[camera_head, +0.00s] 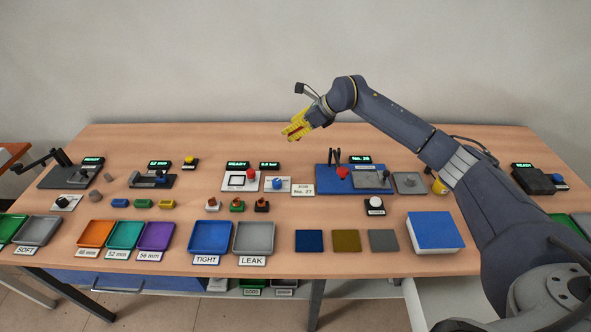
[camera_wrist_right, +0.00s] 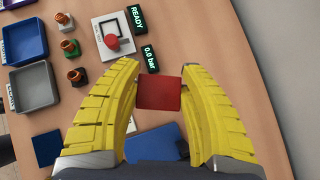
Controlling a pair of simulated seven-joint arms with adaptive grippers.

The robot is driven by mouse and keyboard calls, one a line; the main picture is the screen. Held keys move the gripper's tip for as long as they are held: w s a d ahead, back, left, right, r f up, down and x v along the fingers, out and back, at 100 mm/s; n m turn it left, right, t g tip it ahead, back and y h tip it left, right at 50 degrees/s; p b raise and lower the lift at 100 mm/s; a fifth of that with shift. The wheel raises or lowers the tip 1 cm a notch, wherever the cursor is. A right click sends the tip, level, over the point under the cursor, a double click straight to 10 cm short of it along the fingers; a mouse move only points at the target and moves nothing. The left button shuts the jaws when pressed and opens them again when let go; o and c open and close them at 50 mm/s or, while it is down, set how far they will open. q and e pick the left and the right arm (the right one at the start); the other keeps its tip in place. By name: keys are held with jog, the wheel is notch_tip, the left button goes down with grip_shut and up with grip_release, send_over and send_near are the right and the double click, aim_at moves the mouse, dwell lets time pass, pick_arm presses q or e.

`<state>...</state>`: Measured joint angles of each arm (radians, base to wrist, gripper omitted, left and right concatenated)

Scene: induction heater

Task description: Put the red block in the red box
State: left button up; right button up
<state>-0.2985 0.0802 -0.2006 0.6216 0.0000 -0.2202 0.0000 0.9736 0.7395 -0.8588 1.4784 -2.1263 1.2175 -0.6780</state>
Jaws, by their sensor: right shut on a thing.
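My right gripper (camera_head: 294,132) has yellow fingers and hangs in the air above the back of the table, near the wall. In the right wrist view, its fingers (camera_wrist_right: 158,100) are shut on a red block (camera_wrist_right: 158,93), which shows as a flat red square between them. I see no clearly red box in either view. My left gripper is in neither view.
An orange tray (camera_head: 83,246), teal tray (camera_head: 113,247), purple tray (camera_head: 146,248), blue tray (camera_head: 196,249) and grey tray (camera_head: 238,250) line the front edge. A blue fixture (camera_head: 323,186) stands below the right gripper. A blue-topped white box (camera_head: 452,244) sits right of the flat coloured pads.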

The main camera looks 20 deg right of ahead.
aim_at(288, 170)
notch_tip(288, 170, down, 17)
jog(key=shift+r, duration=0.2)
dwell(0.5)
jog(key=shift+f, duration=0.1)
jog(key=o, duration=1.2)
jog(key=shift+f, duration=0.15)
jog(key=shift+s+r, duration=0.15)
jog(key=shift+r, duration=0.25)
jog(key=v, duration=1.1)
jog(key=shift+s+d+r, duration=0.1)
jog(key=shift+d+r, duration=0.1)
jog(key=shift+d, duration=0.05)
